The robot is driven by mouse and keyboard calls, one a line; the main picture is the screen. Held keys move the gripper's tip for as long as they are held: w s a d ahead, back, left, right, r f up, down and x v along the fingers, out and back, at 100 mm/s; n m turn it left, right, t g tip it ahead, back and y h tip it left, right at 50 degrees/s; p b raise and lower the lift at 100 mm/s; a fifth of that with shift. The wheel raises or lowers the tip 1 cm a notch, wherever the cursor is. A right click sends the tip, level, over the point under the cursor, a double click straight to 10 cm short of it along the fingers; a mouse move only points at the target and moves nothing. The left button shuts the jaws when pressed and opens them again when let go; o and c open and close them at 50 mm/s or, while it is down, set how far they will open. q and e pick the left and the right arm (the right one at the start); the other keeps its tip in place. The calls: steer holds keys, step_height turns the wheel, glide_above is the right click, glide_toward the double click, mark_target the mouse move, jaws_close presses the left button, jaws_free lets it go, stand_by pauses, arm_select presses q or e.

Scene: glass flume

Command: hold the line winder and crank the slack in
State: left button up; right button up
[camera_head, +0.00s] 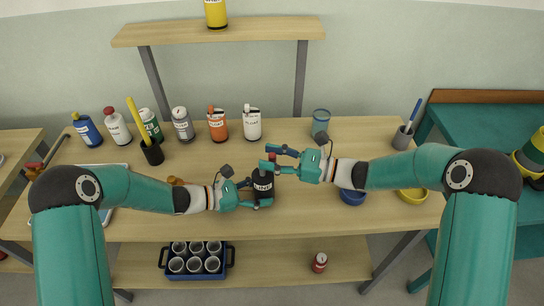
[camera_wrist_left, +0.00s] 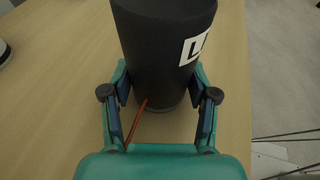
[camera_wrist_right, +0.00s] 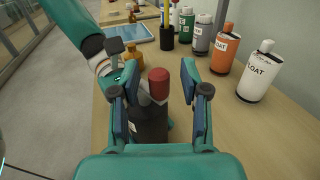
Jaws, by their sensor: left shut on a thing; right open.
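The line winder (camera_head: 262,186) is a black cylinder with a white label, standing upright on the wooden table; its dark body also shows in the left wrist view (camera_wrist_left: 160,45). My left gripper (camera_head: 252,194) is shut on its body, one finger on each side. A thin orange line (camera_wrist_left: 136,124) hangs by the body in the left wrist view. The crank's red knob (camera_wrist_right: 158,84) and grey arm sit on top of the winder. My right gripper (camera_head: 277,160) is open above it, its fingers on either side of the knob and apart from it in the right wrist view (camera_wrist_right: 160,95).
Several bottles, including an orange one (camera_head: 217,124) and a white one (camera_head: 252,124), stand along the back. A blue bowl (camera_head: 352,196) and yellow bowl (camera_head: 413,195) lie right of the winder. A blue cup rack (camera_head: 230,257) is on the lower shelf. The table before the bottles is mostly clear.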

jaws_close()
steer(key=shift+s+d+m+t+h, duration=0.1)
steer(key=shift+s+m+t+h, duration=0.15)
steer(key=shift+m+t+h, duration=0.7)
steer(key=shift+t+y, duration=0.25)
steer(key=shift+t, duration=0.2)
jaws_free()
steer(key=shift+d, duration=0.1)
steer(key=v, duration=1.1)
steer(key=shift+s+d, duration=0.15)
steer(key=shift+d, duration=0.2)
steer(key=shift+f, duration=0.1)
